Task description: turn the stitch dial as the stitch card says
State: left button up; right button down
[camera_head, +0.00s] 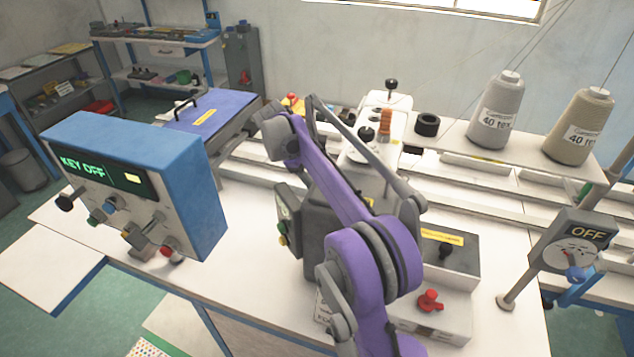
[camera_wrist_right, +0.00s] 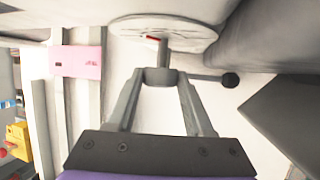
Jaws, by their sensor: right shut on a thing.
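In the right wrist view, my right gripper (camera_wrist_right: 160,77) is shut on the grey stem of a round, pale dial (camera_wrist_right: 190,34). A short red mark shows on the dial near the stem; its scale is too indistinct to read. A pink card (camera_wrist_right: 80,62) stands to the left, and I cannot tell whether it is the stitch card. In the head view, my purple right arm reaches over the grey machine body, and its fingertips and the dial are hidden. My left gripper is not in view.
A blue control box (camera_head: 140,160) reading "KEY OFF" stands at left. Two thread cones, grey (camera_head: 496,115) and beige (camera_head: 578,130), stand at right. An "OFF" switch panel (camera_head: 573,245) is at far right. A black-ball lever (camera_wrist_right: 230,80) sits close right of my fingers.

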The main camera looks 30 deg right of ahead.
jog(key=shift+s+a+f+t+h+b, duration=0.1)
jog(key=shift+f+t+h+b, duration=0.05)
jog(key=shift+t+h+b, duration=0.3)
jog(key=shift+s+a+f+t+h+b, duration=0.1)
jog(key=shift+t+h, duration=0.15)
jog(key=shift+h, duration=0.3)
jog(key=shift+r+m+t+h, duration=0.15)
jog(key=shift+m+t+h, duration=0.15)
jog(key=shift+m+h, duration=0.15)
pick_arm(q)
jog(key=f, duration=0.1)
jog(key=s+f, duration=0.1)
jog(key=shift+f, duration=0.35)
pick_arm(e)
jog(key=shift+w, duration=0.1)
jog(key=shift+c, duration=1.4)
grip_release()
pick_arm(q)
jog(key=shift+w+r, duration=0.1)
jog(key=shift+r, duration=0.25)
pick_arm(e)
jog(key=v, duration=1)
jog(key=shift+a+r, duration=0.2)
jog(key=shift+r, duration=0.15)
